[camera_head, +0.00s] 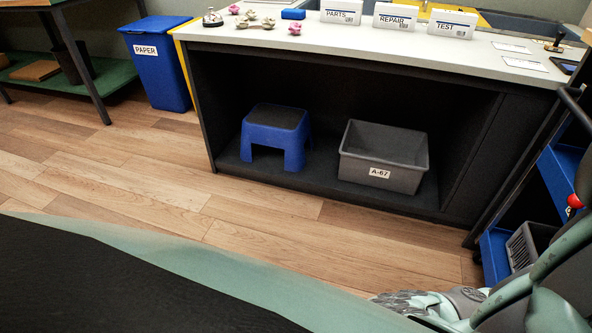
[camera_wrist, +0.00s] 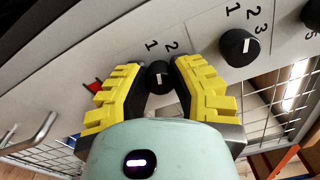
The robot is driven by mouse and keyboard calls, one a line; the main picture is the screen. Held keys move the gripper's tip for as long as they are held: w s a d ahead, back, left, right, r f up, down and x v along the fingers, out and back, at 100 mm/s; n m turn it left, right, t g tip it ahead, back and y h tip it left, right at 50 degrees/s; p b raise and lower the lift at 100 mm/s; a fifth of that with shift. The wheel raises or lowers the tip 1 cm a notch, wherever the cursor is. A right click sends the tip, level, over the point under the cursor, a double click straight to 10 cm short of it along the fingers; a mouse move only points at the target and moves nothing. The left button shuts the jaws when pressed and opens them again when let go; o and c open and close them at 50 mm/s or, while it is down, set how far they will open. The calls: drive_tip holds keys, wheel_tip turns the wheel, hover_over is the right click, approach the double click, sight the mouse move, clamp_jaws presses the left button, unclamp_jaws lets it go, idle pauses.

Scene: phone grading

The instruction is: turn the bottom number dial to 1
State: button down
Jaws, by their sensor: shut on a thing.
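In the wrist view, my gripper (camera_wrist: 160,82) has its yellow ridged fingers closed around a small round black dial (camera_wrist: 158,72) on a grey panel (camera_wrist: 110,60). The dial has a white pointer mark, partly shaded between the fingers. Printed digits 1 and 2 show just beyond it; any further digits are hidden by the right finger. The held dial is the leftmost of the dials seen in this view. A second black dial (camera_wrist: 238,47), with 1, 2 and 3 beside it, sits to its right, untouched. My gripper and the dials are not seen in the head view.
A third dial (camera_wrist: 312,12) is cut off at the wrist view's right edge. A small red part (camera_wrist: 94,87) lies left of the fingers, with a metal handle (camera_wrist: 35,133) and wire mesh nearby. The head view shows a workbench (camera_head: 330,48) and open wooden floor.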

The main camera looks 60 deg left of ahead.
drive_tip(key=shift+n, duration=0.7)
drive_tip(key=shift+f, duration=0.1)
drive_tip(key=c, duration=0.7)
unclamp_jaws()
drive_tip(key=shift+c, duration=0.2)
drive_tip(key=v, duration=1.2)
